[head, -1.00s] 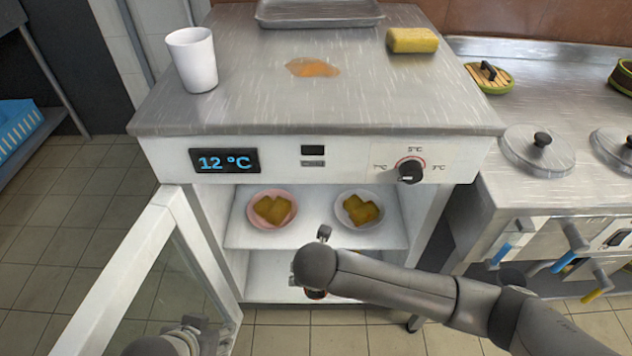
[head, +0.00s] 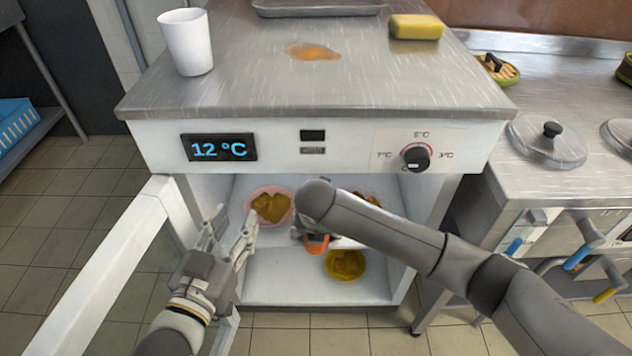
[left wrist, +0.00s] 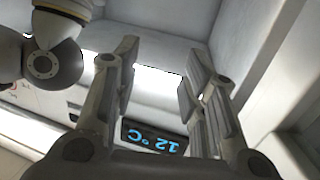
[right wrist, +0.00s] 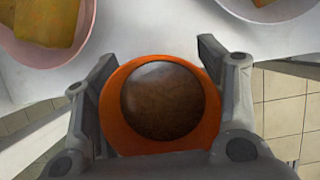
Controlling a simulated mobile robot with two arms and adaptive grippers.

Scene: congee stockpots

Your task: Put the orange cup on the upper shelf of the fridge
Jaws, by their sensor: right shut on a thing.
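The orange cup (head: 316,247) is held in my right gripper (right wrist: 158,66), whose fingers clasp it from both sides. It has dark brown contents, seen in the right wrist view (right wrist: 160,143). In the head view it overlaps the front edge of the fridge's upper shelf (head: 242,226), partly hidden by my right arm; I cannot tell whether it touches the shelf. The fridge (head: 345,136) stands open. My left gripper (head: 234,220) is open and empty at the left of the fridge opening, beside the door (head: 108,262).
A pink plate (head: 262,222) with yellow food stands on the upper shelf's left. A second plate (right wrist: 275,8) stands on its right, largely hidden in the head view. A yellow bowl (head: 345,265) stands on the lower shelf. A white cup (head: 187,42) and sponge (head: 416,27) are on top.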

